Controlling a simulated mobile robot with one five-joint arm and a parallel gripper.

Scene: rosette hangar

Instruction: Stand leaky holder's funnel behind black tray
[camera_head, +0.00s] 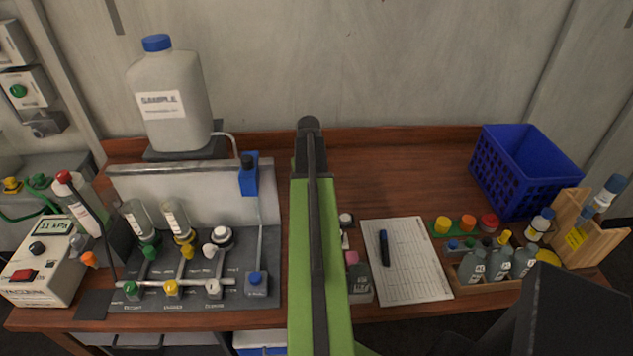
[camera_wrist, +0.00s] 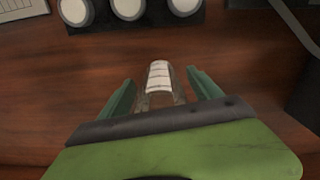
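In the wrist view a clear funnel (camera_wrist: 159,82) with white marking bands stands on the bench between the two green fingers of my gripper (camera_wrist: 162,88). Narrow gaps show between fingers and funnel, so my gripper looks open around it. The black tray (camera_wrist: 158,20), with several round white pieces, lies at the top of the wrist view, apart from the funnel. In the head view my arm hides the funnel, gripper and most of the tray. Two holders carry funnels, one green (camera_head: 134,218) and one yellow (camera_head: 177,219); the white holder (camera_head: 219,238) carries none.
A sample jug (camera_head: 172,98) stands behind the manifold panel. A clipboard sheet (camera_head: 406,262) with a dark pen lies right of my arm. A blue crate (camera_head: 522,172) and a bottle rack (camera_head: 493,269) are farther right. Bench behind the sheet is clear.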

